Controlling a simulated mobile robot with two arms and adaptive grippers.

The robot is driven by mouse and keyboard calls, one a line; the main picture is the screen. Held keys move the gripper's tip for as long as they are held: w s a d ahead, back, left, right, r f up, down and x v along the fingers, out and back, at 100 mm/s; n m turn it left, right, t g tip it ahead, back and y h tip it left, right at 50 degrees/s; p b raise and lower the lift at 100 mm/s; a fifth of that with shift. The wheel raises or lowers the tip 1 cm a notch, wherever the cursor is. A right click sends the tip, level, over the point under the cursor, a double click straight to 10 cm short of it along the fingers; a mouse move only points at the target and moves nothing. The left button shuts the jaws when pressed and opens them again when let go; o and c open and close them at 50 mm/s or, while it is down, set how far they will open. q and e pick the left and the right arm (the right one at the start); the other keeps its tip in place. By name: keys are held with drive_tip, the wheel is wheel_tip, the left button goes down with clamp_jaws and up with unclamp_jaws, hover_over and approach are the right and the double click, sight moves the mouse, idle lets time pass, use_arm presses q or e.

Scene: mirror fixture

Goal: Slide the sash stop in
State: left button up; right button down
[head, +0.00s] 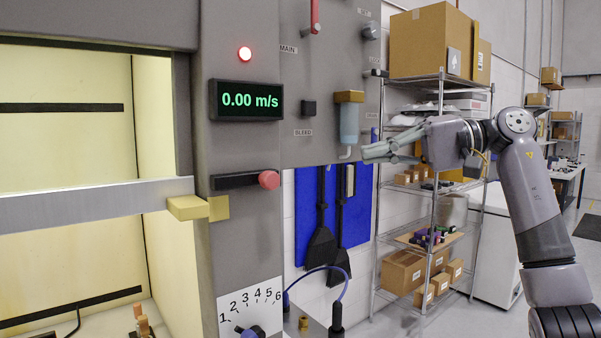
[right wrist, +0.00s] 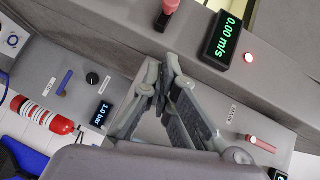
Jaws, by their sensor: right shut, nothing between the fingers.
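The sash stop is a black bar with a round red knob (head: 268,180) at its right end, on the grey post below the green display. Its red knob also shows at the top of the right wrist view (right wrist: 171,6). The sash (head: 95,204) is a grey horizontal bar with a yellow handle (head: 187,207), just left of and below the stop. My right gripper (head: 366,153) is shut and empty, in front of the panel's right edge, well right of the knob. Its fingertips (right wrist: 163,75) meet in the right wrist view, apart from the knob. My left gripper is not in view.
The display (head: 246,100) reads 0.00 m/s under a lit red lamp (head: 245,54). A blue-grey cylinder with a tan top (head: 349,118) projects from the panel near my right fingers. A wire shelf (head: 432,215) with boxes stands behind my right arm. The space before the post looks clear.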

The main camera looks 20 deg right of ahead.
sight(275, 176)
drive_tip(key=shift+w+a, duration=0.1)
drive_tip(key=shift+w, duration=0.05)
drive_tip(key=s+a+p+x, duration=0.1)
drive_tip(key=p+x, duration=0.3)
drive_tip(key=x, duration=0.8)
drive_tip(key=shift+s+a+f, duration=0.3)
drive_tip(key=shift+s+a, duration=0.15)
drive_tip(key=shift+s, duration=0.2)
drive_tip(key=a, duration=0.1)
drive_tip(key=s+a+b, duration=0.1)
drive_tip(key=a, duration=0.1)
drive_tip(key=a+b, duration=0.1)
drive_tip(key=shift+s+a, duration=0.4)
drive_tip(key=shift+d, duration=0.1)
